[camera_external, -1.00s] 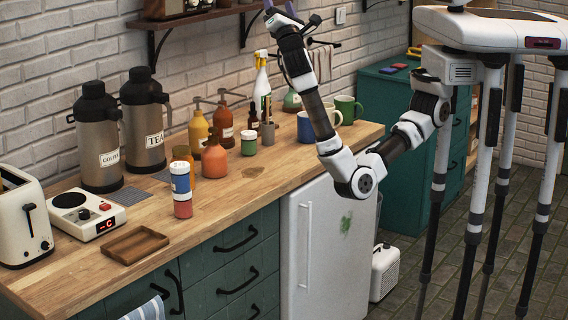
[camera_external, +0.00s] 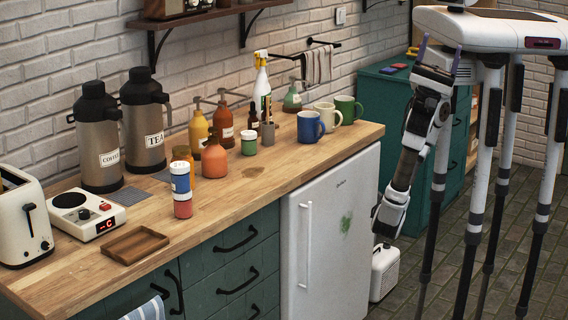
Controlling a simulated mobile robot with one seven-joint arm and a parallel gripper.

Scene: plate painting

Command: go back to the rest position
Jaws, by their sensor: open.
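My gripper (camera_external: 440,50) is at the upper right, beside my body and clear of the counter. Its two purple fingers point up and stand apart, with nothing seen between them. My arm (camera_external: 405,170) is folded close to my body, its elbow hanging low to the right of the white fridge (camera_external: 328,235).
The wooden counter (camera_external: 250,200) holds a blue mug (camera_external: 310,127), a cream mug (camera_external: 328,117), a green mug (camera_external: 347,109), several bottles, two flasks, a toaster (camera_external: 22,220) and a small wooden tray (camera_external: 135,244). A teal cabinet (camera_external: 385,110) stands behind my arm.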

